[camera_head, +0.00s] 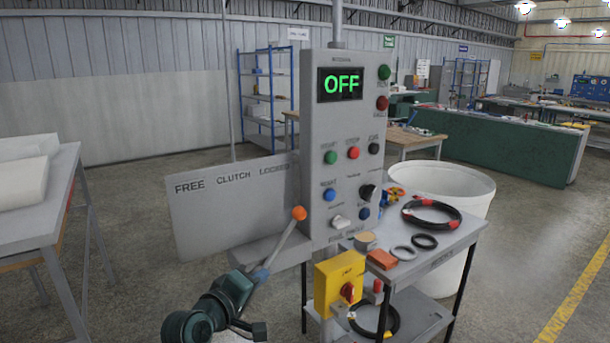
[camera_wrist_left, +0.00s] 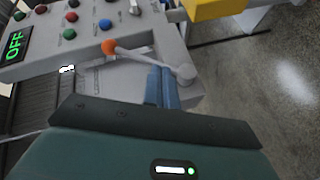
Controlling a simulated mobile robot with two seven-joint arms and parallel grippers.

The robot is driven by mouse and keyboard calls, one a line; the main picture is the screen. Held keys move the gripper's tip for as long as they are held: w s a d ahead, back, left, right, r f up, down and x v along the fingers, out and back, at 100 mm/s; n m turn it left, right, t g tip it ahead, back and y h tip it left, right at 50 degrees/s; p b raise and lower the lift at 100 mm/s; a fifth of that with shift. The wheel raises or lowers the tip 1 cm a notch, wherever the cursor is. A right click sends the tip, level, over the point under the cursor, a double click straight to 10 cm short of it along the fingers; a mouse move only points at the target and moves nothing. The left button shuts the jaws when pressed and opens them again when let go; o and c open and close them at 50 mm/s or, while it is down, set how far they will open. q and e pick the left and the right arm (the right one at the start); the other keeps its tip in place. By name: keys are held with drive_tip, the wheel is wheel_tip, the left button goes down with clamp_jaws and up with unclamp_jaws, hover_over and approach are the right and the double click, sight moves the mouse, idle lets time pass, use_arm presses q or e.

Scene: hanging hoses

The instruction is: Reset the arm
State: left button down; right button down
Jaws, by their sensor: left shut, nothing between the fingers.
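My left gripper (camera_head: 262,273) is at the lower middle of the head view, its blue fingers together with nothing between them. The fingers also show in the left wrist view (camera_wrist_left: 162,85). They are close to the lower part of a grey lever (camera_head: 284,240) with an orange knob (camera_head: 299,213); whether they touch it I cannot tell. In the left wrist view the lever (camera_wrist_left: 150,60) runs past the fingertips, with its orange knob (camera_wrist_left: 109,46) at upper left. The lever tilts up to the right in the head view. My right gripper is not in view.
A grey control panel (camera_head: 315,120) stands just beyond, its display (camera_head: 340,85) reading OFF. A "FREE CLUTCH LOCKED" plate (camera_head: 230,210) is behind the lever. A yellow switch box (camera_head: 338,275) is to the right, before a trolley with hose coils (camera_head: 431,215). A grey table (camera_head: 35,215) is left.

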use_arm(q)
drive_tip(key=s+a+f+m+g+y, duration=0.2)
drive_tip(key=s+a+f+m+y, duration=0.15)
drive_tip(key=s+f, duration=1.1)
drive_tip(key=s+a+f+m+g, duration=0.1)
drive_tip(key=s+f+m, duration=0.2)
drive_tip(key=s+f, duration=0.2)
drive_tip(key=s+a+f+m+g, duration=0.1)
drive_tip(key=s+f+m, duration=0.3)
drive_tip(key=s, duration=0.8)
drive_tip(key=shift+f+y, duration=0.35)
drive_tip(key=shift+f, duration=0.55)
drive_tip(key=c, duration=2.2)
unclamp_jaws()
